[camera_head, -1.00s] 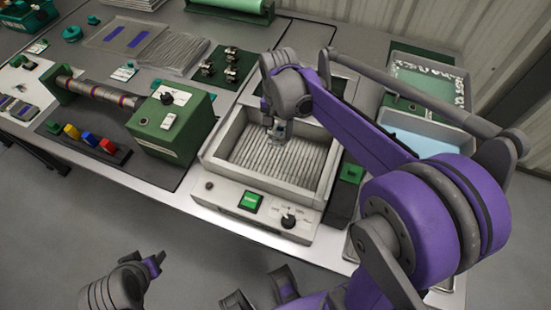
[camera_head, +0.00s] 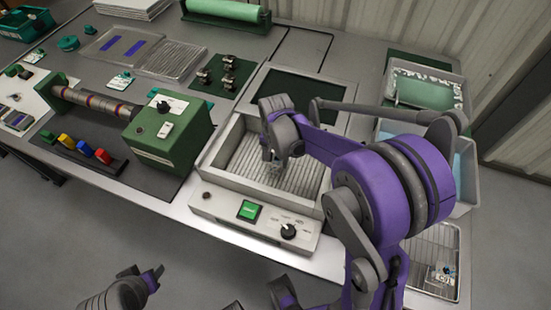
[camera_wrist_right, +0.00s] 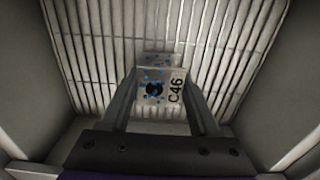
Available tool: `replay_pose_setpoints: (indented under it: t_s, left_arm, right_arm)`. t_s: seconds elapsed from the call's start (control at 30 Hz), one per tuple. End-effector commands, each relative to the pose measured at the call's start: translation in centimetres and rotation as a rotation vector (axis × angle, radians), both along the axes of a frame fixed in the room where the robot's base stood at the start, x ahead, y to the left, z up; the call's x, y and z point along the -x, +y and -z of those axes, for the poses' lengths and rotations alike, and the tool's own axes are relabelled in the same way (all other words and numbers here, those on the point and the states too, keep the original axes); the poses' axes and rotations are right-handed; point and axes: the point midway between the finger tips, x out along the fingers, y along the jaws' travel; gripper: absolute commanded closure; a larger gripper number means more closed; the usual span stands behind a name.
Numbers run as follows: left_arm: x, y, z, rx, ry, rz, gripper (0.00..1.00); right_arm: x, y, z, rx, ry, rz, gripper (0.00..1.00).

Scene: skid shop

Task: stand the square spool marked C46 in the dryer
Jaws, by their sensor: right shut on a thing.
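The dryer (camera_head: 222,199) is a white open box with a slatted floor, a lit green button and a black knob. My right gripper (camera_head: 269,157) is down inside it, toward the back left. In the right wrist view, its fingers are shut on the square spool C46 (camera_wrist_right: 150,87), a pale block with a dark round hole, blue specks and the mark C46. The slatted floor (camera_wrist_right: 95,50) lies behind the spool; I cannot tell whether they touch. In the head view my gripper mostly hides the spool. My left arm shows at the bottom left; its jaw state is unclear.
A green winding machine (camera_head: 170,140) stands left of the dryer. A metal tray with a small part (camera_head: 443,273) is at the lower right. Pale bins (camera_head: 425,90) stand at the right, near the corrugated wall. A dark green panel (camera_head: 308,88) lies behind the dryer.

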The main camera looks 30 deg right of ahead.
Motion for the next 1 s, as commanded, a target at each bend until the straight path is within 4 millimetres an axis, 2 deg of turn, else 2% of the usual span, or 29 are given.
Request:
replay_pose_setpoints:
  t_s: [0.17,0.2,0.33,0.6,0.73,0.87,1.0]
  left_arm:
    - [0.1,0.0,0.4,0.0,0.001,0.0,0.5]
    - [0.1,0.0,0.3,0.0,0.001,0.0,0.5]
    - [0.0,0.0,0.3,0.0,0.001,0.0,0.5]
    - [0.0,0.0,0.3,0.0,0.001,0.0,0.5]
    - [0.0,0.0,-0.2,0.0,-0.001,0.0,0.5]
    - [-0.1,0.0,-0.4,0.0,-0.001,0.0,0.5]
    - [-0.1,0.0,-0.8,0.0,-0.003,0.0,0.5]
  right_arm:
    - [0.0,0.0,0.4,0.0,0.0,0.0,1.0]
    - [0.0,0.0,0.4,0.0,0.0,0.0,0.32]
    - [0.0,0.0,0.3,0.0,0.0,0.0,0.09]
    - [0.0,0.0,0.3,0.0,0.0,0.0,0.08]
    - [0.0,0.0,-0.4,0.0,0.0,0.0,0.08]
    - [0.0,0.0,-2.4,0.0,0.0,0.0,0.08]
    - [0.0,0.0,-5.6,0.0,0.0,0.001,0.08]
